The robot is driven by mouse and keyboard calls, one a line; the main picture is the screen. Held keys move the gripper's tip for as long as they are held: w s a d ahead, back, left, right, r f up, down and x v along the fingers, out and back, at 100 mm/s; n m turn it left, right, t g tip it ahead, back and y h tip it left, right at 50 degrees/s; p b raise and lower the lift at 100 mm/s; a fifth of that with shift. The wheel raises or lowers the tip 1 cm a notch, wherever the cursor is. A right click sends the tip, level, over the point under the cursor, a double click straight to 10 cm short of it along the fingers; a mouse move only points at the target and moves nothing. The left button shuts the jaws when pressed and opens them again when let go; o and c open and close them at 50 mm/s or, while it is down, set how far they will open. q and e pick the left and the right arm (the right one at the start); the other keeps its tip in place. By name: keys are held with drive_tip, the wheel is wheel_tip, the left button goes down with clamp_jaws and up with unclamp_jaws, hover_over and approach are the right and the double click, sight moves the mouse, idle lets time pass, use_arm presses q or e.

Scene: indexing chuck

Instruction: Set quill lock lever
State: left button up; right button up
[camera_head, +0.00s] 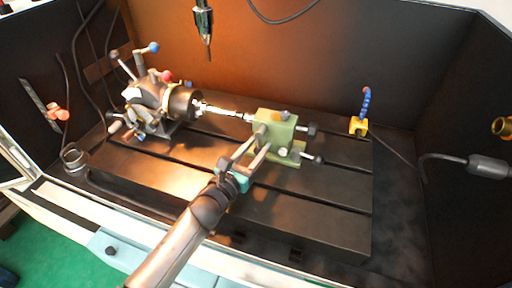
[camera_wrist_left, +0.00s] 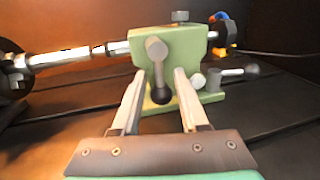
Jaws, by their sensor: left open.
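The green tailstock (camera_head: 279,133) stands on the slotted table. It also fills the middle of the left wrist view (camera_wrist_left: 182,52). On its near face is the quill lock lever (camera_wrist_left: 157,68), a grey hub with a short arm hanging down to a dark ball knob. In the head view the lever (camera_head: 261,131) is small beside the gripper tips. My left gripper (camera_head: 256,148) is open, its fingers pointing at the tailstock. In the left wrist view the gripper (camera_wrist_left: 160,82) has one finger on each side of the lever's knob, with gaps visible. My right gripper is not in view.
The indexing chuck (camera_head: 183,104) with colour-knobbed levers is at the left, a bright workpiece (camera_head: 222,110) between it and the tailstock. Another black-knobbed lever (camera_head: 312,157) projects at the tailstock's right. A blue hose (camera_head: 366,103) stands farther right. The table front (camera_head: 300,215) is clear.

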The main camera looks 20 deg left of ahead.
use_arm(q)
clamp_jaws()
idle(1.3)
